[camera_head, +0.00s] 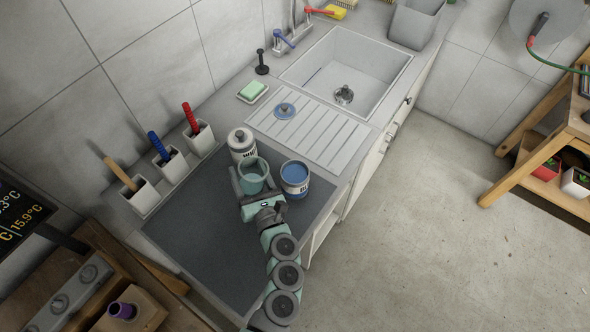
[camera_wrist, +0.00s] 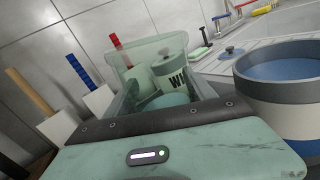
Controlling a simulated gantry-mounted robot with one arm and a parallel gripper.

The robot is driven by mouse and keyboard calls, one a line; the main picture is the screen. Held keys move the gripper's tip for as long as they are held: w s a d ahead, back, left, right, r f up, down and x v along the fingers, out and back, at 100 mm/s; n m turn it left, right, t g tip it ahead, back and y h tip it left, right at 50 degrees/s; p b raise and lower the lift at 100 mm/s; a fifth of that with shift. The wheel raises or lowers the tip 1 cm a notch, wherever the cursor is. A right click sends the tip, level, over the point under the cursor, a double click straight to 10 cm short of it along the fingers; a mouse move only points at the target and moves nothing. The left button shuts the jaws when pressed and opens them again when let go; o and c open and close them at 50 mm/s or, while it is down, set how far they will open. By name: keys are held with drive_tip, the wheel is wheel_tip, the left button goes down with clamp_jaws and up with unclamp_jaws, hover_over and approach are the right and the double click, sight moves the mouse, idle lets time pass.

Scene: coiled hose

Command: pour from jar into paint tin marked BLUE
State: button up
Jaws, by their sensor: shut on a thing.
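The jar (camera_head: 252,177) is a greenish see-through vessel with an open top. My gripper (camera_head: 250,186) is shut on it and holds it over the dark mat, looking upright or nearly so. The jar also shows in the wrist view (camera_wrist: 150,50), between my fingers. The paint tin marked BLUE (camera_head: 295,179) stands just right of the jar, open, with blue inside; its label is only partly visible. It also shows at the right of the wrist view (camera_wrist: 285,90). A lidded white tin (camera_head: 242,146), its label starting "WH", stands behind the jar.
A blue lid (camera_head: 285,111) lies on the ribbed drainboard (camera_head: 330,140) beside the sink (camera_head: 345,75). White holders with brown, blue and red handles (camera_head: 157,146) stand along the wall at left. A green sponge (camera_head: 251,90) sits near the drainboard. The dark mat (camera_head: 195,230) is clear at front left.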

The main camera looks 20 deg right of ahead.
sight(256, 158)
drive_tip(key=shift+d+r+m, duration=0.4)
drive_tip(key=shift+r+m, duration=0.1)
drive_tip(key=shift+m, duration=0.3)
drive_tip(key=r+m+p, duration=0.1)
drive_tip(key=d+r+m+p, duration=0.1)
drive_tip(key=r+p, duration=0.1)
drive_tip(key=d+r+m+t+h+p, duration=0.1)
drive_tip(key=r, duration=0.1)
drive_tip(key=shift+s+m+p, duration=0.25)
drive_tip(key=shift+m+p, duration=0.05)
drive_tip(key=shift+p, duration=0.05)
drive_tip(key=shift+f+m+b, duration=0.3)
drive_tip(key=shift+m+b, duration=0.05)
drive_tip(key=shift+m, duration=0.45)
drive_tip(key=shift+m, duration=0.3)
drive_tip(key=shift+r+m+t+h+p, duration=0.35)
drive_tip(key=shift+r+m+p, duration=0.25)
drive_tip(key=shift+m, duration=0.4)
idle(0.3)
drive_tip(key=shift+f+m+h, duration=0.2)
drive_tip(key=shift+m+h, duration=0.25)
drive_tip(key=shift+m, duration=0.55)
idle(1.5)
drive_tip(key=shift+d+r+m, duration=0.1)
drive_tip(key=shift+r+m, duration=0.2)
drive_tip(key=shift+m, duration=0.3)
idle(0.8)
